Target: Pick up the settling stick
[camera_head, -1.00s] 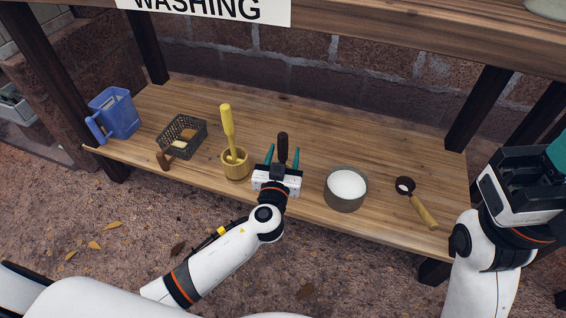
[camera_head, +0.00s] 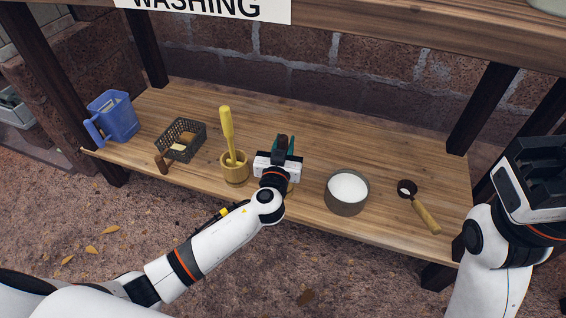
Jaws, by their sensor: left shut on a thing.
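The settling stick (camera_head: 282,141) appears to be the dark brown upright piece at the middle of the wooden shelf; only its top shows. My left gripper (camera_head: 285,148) is shut on it, with teal fingers partly visible around it. The gripper body and wrist hide the stick's lower part, so I cannot tell whether it touches the shelf. My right gripper (camera_head: 545,165) is at the right edge, away from the shelf objects, and its fingertips are not clear.
On the shelf (camera_head: 310,130) stand a blue jug (camera_head: 120,117), a dark basket (camera_head: 190,130), a wooden pot (camera_head: 235,175) with a yellow stick (camera_head: 228,130), a bowl of white liquid (camera_head: 347,190) and a ladle (camera_head: 424,213). Shelf space behind them is clear.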

